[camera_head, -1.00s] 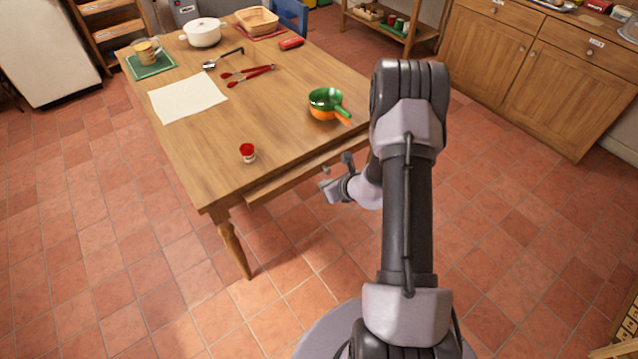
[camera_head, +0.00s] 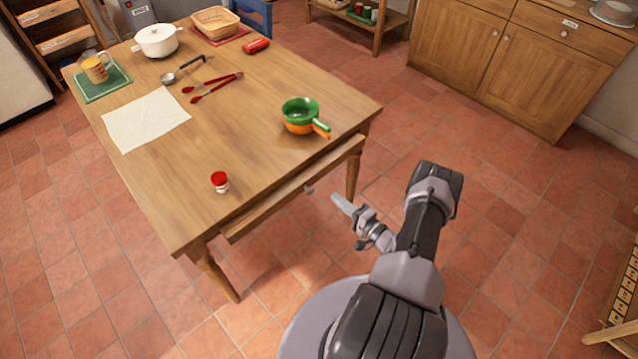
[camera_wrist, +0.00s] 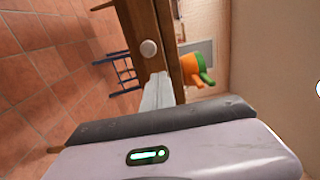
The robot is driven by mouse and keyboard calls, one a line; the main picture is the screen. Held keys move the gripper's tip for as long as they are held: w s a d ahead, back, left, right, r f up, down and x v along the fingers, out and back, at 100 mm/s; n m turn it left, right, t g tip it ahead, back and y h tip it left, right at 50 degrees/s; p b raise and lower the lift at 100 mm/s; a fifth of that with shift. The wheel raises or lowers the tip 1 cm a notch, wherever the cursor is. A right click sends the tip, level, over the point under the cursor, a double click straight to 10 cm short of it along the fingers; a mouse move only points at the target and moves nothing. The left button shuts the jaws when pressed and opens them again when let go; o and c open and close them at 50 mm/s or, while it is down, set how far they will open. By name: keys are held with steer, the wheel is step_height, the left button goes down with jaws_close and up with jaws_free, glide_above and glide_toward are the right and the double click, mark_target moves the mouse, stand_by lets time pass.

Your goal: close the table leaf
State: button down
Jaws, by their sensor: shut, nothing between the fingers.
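The wooden table (camera_head: 165,190) stands left of centre in the head view. Its leaf (camera_head: 290,190) is a narrow wooden board sticking out a little below the tabletop's near edge, with a small round knob (camera_head: 309,188) on its front. In the wrist view the knob (camera_wrist: 148,48) shows pale on the wooden front. My gripper (camera_head: 344,205) is shut and empty, to the right of the knob and apart from it in the head view. In the wrist view the fingers (camera_wrist: 158,88) point toward the wooden front near the knob.
Green and orange pans (camera_head: 301,116) and a red-lidded jar (camera_head: 220,182) stand near the table's near edge. A white cloth (camera_head: 146,120), tongs (camera_head: 213,86) and a white pot (camera_head: 157,41) are farther back. Tiled floor is clear right of the table.

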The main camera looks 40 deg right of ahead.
mark_target(313, 178)
steer(key=w, duration=0.2)
steer(key=w+b, duration=0.1)
steer(key=w, duration=0.2)
steer(key=w+b, duration=0.1)
steer(key=w, duration=0.2)
steer(key=shift+a+f, duration=0.1)
steer(key=shift+a, duration=0.25)
steer(key=shift+w+b, duration=0.3)
steer(key=shift+w, duration=0.25)
